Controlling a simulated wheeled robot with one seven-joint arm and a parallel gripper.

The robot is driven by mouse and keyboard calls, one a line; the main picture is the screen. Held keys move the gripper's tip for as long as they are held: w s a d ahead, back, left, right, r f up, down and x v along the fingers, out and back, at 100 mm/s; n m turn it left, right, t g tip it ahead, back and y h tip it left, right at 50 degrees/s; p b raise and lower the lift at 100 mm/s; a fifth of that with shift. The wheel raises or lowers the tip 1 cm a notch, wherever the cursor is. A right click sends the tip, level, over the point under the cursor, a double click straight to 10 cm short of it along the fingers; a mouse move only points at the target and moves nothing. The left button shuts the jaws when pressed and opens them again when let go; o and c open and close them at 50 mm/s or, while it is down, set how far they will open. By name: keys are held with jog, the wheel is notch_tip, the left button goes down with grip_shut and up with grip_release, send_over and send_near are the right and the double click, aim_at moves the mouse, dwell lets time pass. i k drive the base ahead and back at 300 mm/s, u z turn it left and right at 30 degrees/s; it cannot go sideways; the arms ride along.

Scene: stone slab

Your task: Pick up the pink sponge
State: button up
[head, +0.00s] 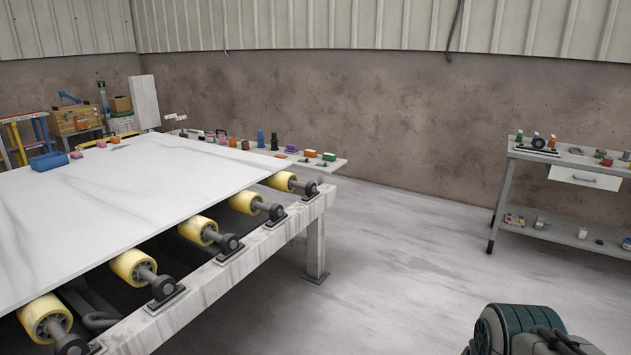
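Small pink pieces lie at the far end of the white stone slab (150,200). One pink piece (76,155) is just right of a blue tray (49,161), and another pink piece (101,144) is a little behind it, beside an orange piece (115,140). A further pink piece (222,140) sits among small items beyond the slab's far edge. They are too small to tell which is the pink sponge. My gripper is not in view; only a dark green, rounded part of my arm shows at the bottom right, far from these pieces.
The slab rests on yellow rollers (132,266) in a stone-like frame (240,265). A grey bench (560,158) with small items and a lower shelf stands at the right. Bare concrete floor (400,250) lies between. Crates and a stepladder (22,140) stand at the far left.

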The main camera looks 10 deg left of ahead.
aim_at(76, 155)
jog(key=i, duration=8.1)
jog(key=u, duration=2.35)
jog(key=i, duration=1.25)
